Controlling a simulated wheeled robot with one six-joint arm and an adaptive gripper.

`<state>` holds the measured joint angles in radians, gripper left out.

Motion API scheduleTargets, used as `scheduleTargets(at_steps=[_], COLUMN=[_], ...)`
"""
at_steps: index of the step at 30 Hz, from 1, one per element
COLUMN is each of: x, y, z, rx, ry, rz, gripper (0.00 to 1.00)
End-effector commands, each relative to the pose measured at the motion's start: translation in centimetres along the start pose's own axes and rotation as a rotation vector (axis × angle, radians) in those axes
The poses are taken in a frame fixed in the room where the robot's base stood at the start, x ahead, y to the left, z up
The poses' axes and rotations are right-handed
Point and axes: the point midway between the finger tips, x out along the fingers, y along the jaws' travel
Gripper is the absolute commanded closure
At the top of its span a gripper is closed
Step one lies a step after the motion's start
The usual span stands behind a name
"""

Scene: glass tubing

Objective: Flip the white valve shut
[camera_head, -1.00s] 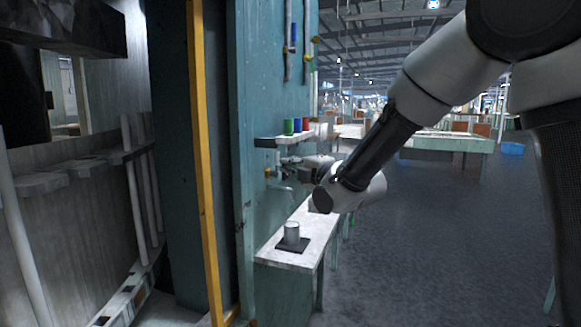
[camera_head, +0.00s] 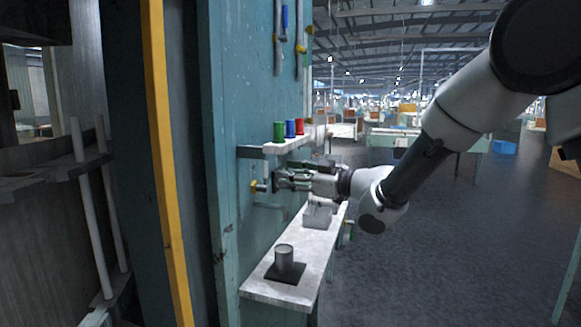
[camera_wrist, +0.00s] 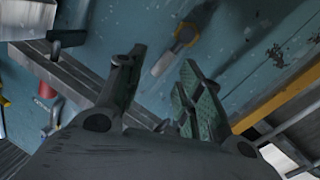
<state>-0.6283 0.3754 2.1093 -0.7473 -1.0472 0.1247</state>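The head view shows my gripper (camera_head: 280,180) held level beside the teal wall, under a small shelf. A pale fitting with an orange collar (camera_wrist: 180,42) is on the wall beyond the fingertips. I cannot tell for certain which part is the white valve; the fingers may hide it in the head view. A grey spout-like tube (camera_head: 268,206) shows below the gripper.
The shelf (camera_head: 275,148) above my gripper bears green (camera_head: 279,132), blue (camera_head: 290,129) and red (camera_head: 299,127) items. A white bench (camera_head: 295,292) below holds a metal cup (camera_head: 284,257) on a dark pad. A yellow post (camera_head: 165,160) stands left. Open floor lies right.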

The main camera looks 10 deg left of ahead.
Motion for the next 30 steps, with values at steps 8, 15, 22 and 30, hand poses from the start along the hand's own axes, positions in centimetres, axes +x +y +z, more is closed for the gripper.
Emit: scheduleTargets(at_steps=[8, 15, 22, 30], x=[0.3, 3.2, 6.8, 8.0], y=[-0.9, -1.0, -1.1, -1.1], z=[-0.7, -0.7, -0.8, -0.8], rx=[0.349, 0.37, 0.369, 0.369], ry=[0.014, 0.013, 0.013, 0.012], rz=[-0.04, -0.041, -0.039, -0.037], gripper=[0.64, 0.64, 0.64, 0.64])
